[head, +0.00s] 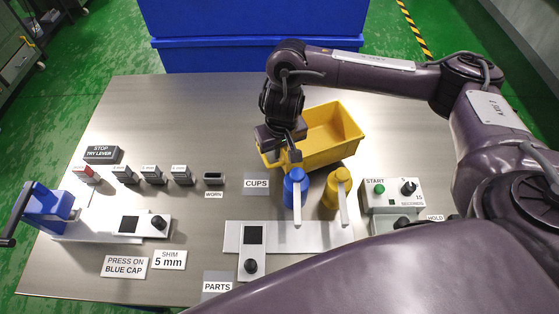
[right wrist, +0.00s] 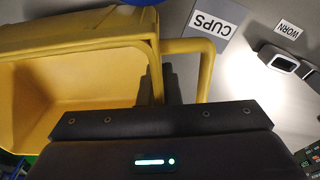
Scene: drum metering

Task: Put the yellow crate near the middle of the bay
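The yellow crate (head: 335,130) stands upright on the steel table, right of the middle toward the back. It looks empty. A yellow bar handle sticks out from its left end, and it shows in the right wrist view (right wrist: 205,75) beside the crate wall (right wrist: 80,40). My right gripper (head: 283,155) points down at this handle end, low over the table. Its fingertips are partly hidden, so I cannot tell whether they are closed on the handle. My left gripper is not in view.
The CUPS label (head: 256,184) lies just in front of the crate's handle end. A blue-capped dispenser (head: 296,185) and a yellow one (head: 338,188) stand close in front. A START box (head: 390,195) is at right. The table's back left is clear. A blue bin (head: 255,50) stands behind.

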